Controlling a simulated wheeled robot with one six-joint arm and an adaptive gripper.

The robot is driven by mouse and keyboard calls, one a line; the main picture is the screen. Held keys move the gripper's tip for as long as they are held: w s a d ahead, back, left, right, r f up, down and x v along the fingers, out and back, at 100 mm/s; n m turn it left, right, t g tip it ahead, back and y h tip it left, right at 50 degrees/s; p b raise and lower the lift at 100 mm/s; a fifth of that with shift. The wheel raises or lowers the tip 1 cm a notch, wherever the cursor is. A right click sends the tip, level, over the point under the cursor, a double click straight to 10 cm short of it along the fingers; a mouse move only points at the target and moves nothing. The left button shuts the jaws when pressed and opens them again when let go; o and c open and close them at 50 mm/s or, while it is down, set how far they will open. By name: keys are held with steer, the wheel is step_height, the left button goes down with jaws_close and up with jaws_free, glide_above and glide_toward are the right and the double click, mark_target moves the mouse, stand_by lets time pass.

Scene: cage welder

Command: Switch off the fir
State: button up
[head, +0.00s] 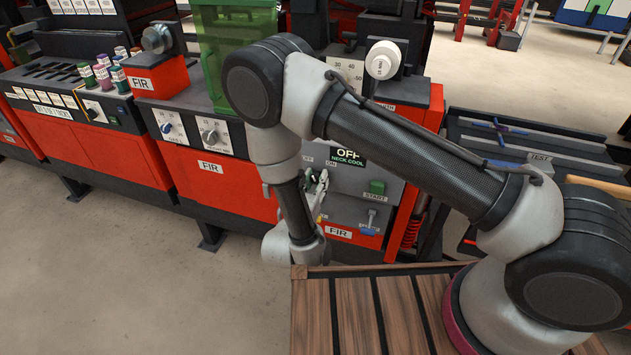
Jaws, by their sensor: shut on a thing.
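The fir is a red and grey machine with several FIR labels (210,167). My gripper (318,188) is at the left part of this panel, just below the small OFF and ON markings. It is shut on what looks like the off/on switch there, but the fingers and wrist mostly hide it. The switch's position cannot be seen.
Two dials (210,134) sit on the fir's left panel, below a green hopper (235,45). A blue-handled latch (370,222) is below START. A red console with spools (103,78) stands left. A slatted wooden top (375,310) is in front. Floor at lower left is clear.

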mark_target(315, 176)
steer(key=shift+n, duration=0.6)
steer(key=o, duration=1)
step_height(315, 176, up, 10)
steer(key=shift+r, duration=0.1)
steer(key=shift+s, duration=0.1)
